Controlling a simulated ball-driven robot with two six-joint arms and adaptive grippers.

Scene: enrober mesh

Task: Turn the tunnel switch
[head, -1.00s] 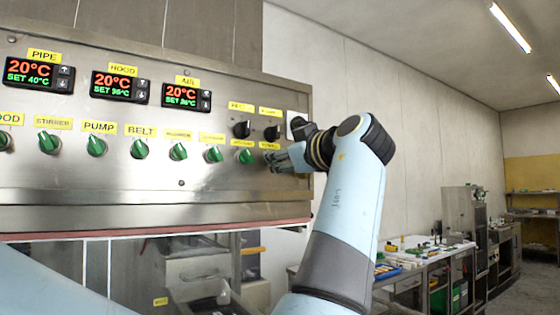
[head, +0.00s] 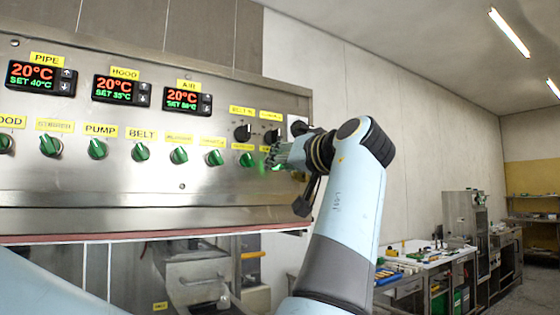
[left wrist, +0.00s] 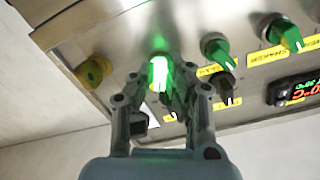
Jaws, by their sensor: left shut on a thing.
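A row of green rotary switches runs along the steel panel (head: 110,185). The rightmost one, the tunnel switch (left wrist: 158,72), glows bright green in the left wrist view. My left gripper (left wrist: 160,84) is shut on it, with one finger on each side. In the head view my left gripper (head: 277,155) reaches the right end of the row and mostly hides this switch, leaving a green glow at its fingertips. Its label is covered or unreadable. My right gripper is not in view.
A neighbouring green switch (left wrist: 215,45) and a black knob (left wrist: 222,86) sit close to my fingers. A yellow round part (left wrist: 94,70) is near the panel edge. Temperature displays (head: 124,90) are above the row. A cluttered bench (head: 425,255) stands at right.

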